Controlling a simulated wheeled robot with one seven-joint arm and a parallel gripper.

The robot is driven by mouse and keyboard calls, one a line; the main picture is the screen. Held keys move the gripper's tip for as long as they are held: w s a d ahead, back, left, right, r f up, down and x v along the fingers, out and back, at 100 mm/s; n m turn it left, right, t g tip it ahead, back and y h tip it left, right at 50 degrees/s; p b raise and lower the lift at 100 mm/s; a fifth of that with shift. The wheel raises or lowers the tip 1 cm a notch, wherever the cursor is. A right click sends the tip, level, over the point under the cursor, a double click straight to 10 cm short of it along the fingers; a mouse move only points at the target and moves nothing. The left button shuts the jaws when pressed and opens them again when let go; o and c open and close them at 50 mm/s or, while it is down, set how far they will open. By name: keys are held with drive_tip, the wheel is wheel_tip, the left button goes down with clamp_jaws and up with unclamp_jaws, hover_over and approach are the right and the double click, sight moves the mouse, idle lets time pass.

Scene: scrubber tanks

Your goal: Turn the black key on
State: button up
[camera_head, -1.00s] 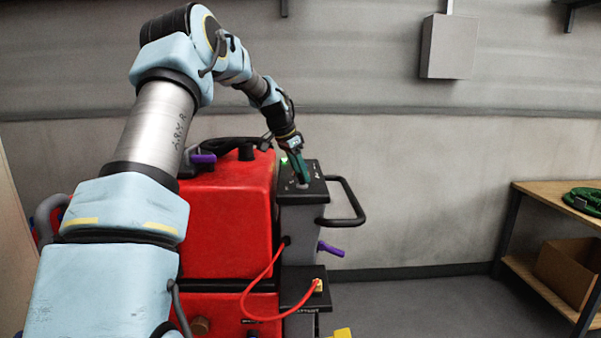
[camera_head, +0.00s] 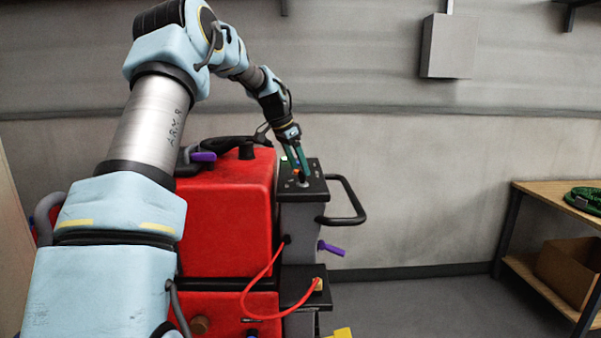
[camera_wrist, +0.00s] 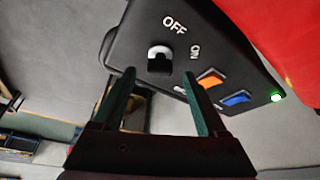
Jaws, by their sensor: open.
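The black key (camera_wrist: 160,64) sits in a round switch with a pale grey ring on the machine's black control panel (camera_wrist: 128,48). "OFF" and "ON" are printed beside the switch. In the wrist view the key lies between and just past the fingertips of my gripper (camera_wrist: 157,73). My gripper is open, its two green fingers apart and nothing held. In the head view my gripper (camera_head: 303,172) points down at the panel top (camera_head: 316,186), close over the switch. Whether a finger touches the key cannot be told.
An orange button (camera_wrist: 211,77), a blue button (camera_wrist: 236,98) and a lit green lamp (camera_wrist: 276,97) sit beside the switch. The red tank (camera_head: 228,225) stands left of the panel, and a black handle bar (camera_head: 352,200) sticks out right. Open floor lies right of the machine.

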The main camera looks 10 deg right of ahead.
drive_tip(key=b+v, duration=0.2)
drive_tip(key=v, duration=0.6)
drive_tip(key=shift+r, duration=0.3)
